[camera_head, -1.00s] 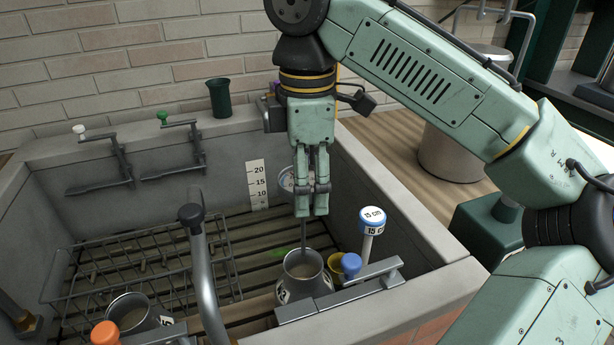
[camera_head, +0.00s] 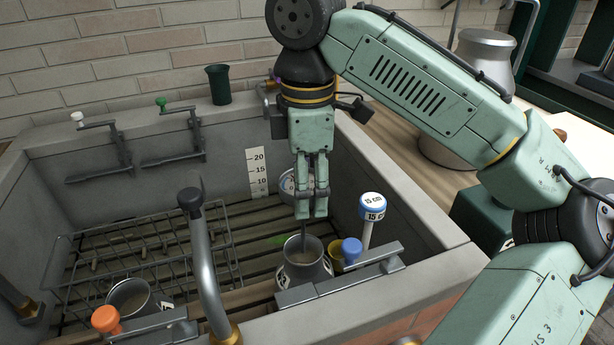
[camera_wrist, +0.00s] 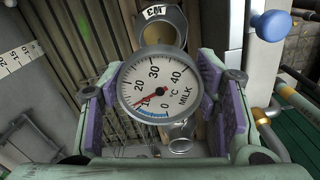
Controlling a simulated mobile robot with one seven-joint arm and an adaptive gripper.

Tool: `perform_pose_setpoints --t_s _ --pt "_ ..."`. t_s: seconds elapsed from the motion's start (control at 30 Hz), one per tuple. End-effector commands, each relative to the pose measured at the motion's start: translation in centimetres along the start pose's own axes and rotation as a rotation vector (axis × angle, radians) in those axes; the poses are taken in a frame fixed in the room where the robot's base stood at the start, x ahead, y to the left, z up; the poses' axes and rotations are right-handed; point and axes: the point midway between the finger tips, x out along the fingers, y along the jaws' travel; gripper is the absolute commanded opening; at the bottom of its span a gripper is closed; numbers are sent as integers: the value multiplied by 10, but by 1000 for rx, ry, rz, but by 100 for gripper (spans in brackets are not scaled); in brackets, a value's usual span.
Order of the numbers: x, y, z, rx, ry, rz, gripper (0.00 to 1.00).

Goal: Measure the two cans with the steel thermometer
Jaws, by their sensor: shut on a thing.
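My gripper (camera_head: 312,205) is shut on the steel thermometer, pointing down over the right-hand can (camera_head: 303,265). The thermometer's round white dial (camera_wrist: 158,88) faces the wrist camera, with its red needle near the 10 mark. In the head view, the dial (camera_head: 287,184) is partly hidden behind my gripper. The thin stem runs down to the right can's mouth; its tip is not visible. In the wrist view, a can marked M3 (camera_wrist: 163,25) shows above the dial. The left-hand can (camera_head: 128,295) stands in the trough near the front, its mouth open.
The grey stone trough has a slatted floor and a wire rack (camera_head: 140,255). A curved metal pipe (camera_head: 207,265) stands between the cans. Close to the right can are a blue knob (camera_head: 351,250), a metal bar and a white 15 cm post (camera_head: 371,215). A ruler (camera_head: 257,173) stands behind.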

Motion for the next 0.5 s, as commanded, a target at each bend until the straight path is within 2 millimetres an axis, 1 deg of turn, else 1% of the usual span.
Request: perform_pose_setpoints --t_s 0.03,0.5 --pt "4 0 0 -1 1 0 24" --pt "32 0 0 0 0 0 24"
